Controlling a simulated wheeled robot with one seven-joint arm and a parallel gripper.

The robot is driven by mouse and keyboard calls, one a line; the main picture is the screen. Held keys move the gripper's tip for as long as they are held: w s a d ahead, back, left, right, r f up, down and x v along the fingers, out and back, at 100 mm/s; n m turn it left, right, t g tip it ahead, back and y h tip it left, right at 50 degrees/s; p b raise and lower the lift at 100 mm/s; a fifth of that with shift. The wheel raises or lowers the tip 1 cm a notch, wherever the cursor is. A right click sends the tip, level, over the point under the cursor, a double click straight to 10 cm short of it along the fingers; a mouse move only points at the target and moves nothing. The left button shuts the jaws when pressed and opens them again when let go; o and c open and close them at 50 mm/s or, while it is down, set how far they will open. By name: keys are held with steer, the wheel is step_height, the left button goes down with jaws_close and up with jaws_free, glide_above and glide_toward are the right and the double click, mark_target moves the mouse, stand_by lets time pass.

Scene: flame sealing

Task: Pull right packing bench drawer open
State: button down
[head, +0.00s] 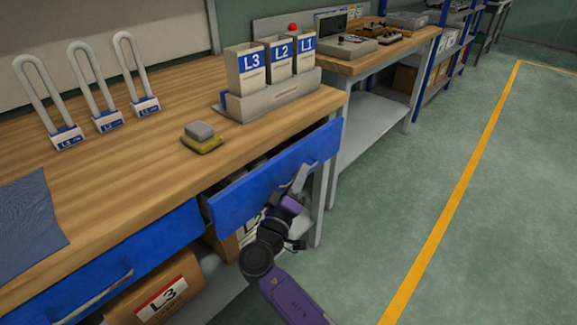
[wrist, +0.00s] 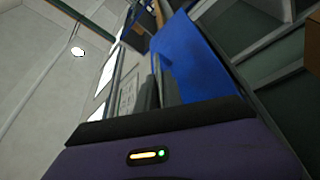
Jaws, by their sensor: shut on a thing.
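The right packing bench drawer (head: 262,187) has a blue front and stands partly out from under the bench top (head: 130,170), with a dark gap showing behind its front. My gripper (head: 297,186) is at the drawer's front and is shut on its handle, which is mostly hidden by the gripper. In the wrist view the blue drawer front (wrist: 200,65) fills the upper middle, close to my gripper; the fingertips are hard to make out there.
The left drawer (head: 130,260) is shut. Boxes, one marked L3 (head: 160,303), stand on the shelf below. On top are labelled bins (head: 278,68), a yellow-grey block (head: 201,137), padlocks (head: 100,95) and a blue cloth (head: 30,215). The floor to the right (head: 385,185) is clear.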

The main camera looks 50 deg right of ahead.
steer(key=s, duration=1.8)
steer(key=shift+s+d, duration=0.25)
steer(key=shift+s, duration=0.05)
steer(key=c, duration=1.8)
jaws_free()
steer(key=shift+o, duration=0.2)
steer(key=v, duration=0.7)
steer(key=shift+s+a, duration=0.15)
steer(key=shift+a, duration=0.2)
steer(key=shift+f, duration=0.15)
